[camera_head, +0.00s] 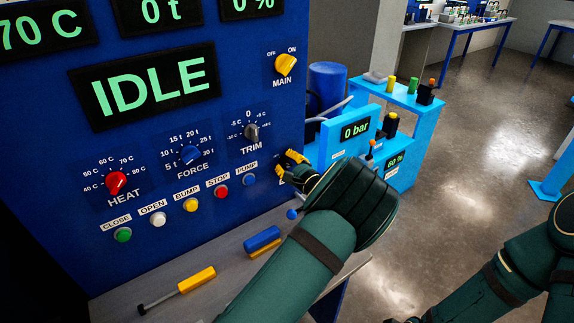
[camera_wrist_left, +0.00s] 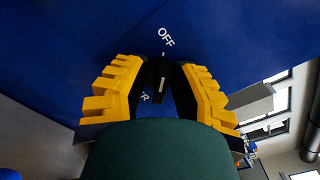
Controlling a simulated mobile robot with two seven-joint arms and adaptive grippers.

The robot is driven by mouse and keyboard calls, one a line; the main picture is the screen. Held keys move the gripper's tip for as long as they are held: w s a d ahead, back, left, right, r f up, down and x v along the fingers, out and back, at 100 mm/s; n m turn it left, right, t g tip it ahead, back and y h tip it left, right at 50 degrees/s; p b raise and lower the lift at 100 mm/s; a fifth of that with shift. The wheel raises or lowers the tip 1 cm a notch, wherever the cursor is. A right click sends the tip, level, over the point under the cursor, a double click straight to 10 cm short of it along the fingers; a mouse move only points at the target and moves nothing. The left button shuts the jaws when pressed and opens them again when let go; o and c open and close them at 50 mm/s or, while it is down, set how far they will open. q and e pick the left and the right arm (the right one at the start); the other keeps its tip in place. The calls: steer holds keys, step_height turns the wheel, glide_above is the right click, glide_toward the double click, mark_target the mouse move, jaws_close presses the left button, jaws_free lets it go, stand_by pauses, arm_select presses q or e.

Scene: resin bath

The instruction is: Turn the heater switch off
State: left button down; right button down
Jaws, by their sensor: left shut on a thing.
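The heater switch is a black knob (camera_wrist_left: 158,72) on the blue panel in the left wrist view. An OFF label (camera_wrist_left: 166,37) is beyond it, and a pale line on the knob lies roughly toward that label. A letter R shows beside the knob; the rest of that label is hidden. My left gripper (camera_head: 289,166) is at the panel's lower right edge in the head view, hiding the switch there. In the wrist view its yellow fingers (camera_wrist_left: 160,84) are on both sides of the knob, shut on it. My right gripper is out of view.
The panel has a yellow MAIN knob (camera_head: 286,65), a red HEAT knob (camera_head: 116,183) and a row of push buttons. A yellow-handled tool (camera_head: 197,280) and a blue-and-yellow block (camera_head: 262,240) lie on the grey ledge below. A light-blue unit (camera_head: 347,137) stands right of the panel.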

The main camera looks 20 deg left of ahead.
arm_select(q)
steer(key=shift+a+r, duration=0.1)
steer(key=shift+r, duration=0.1)
steer(key=c, duration=1.1)
jaws_free()
steer(key=shift+o, duration=0.2)
steer(key=shift+f, duration=0.1)
steer(key=v, duration=1.2)
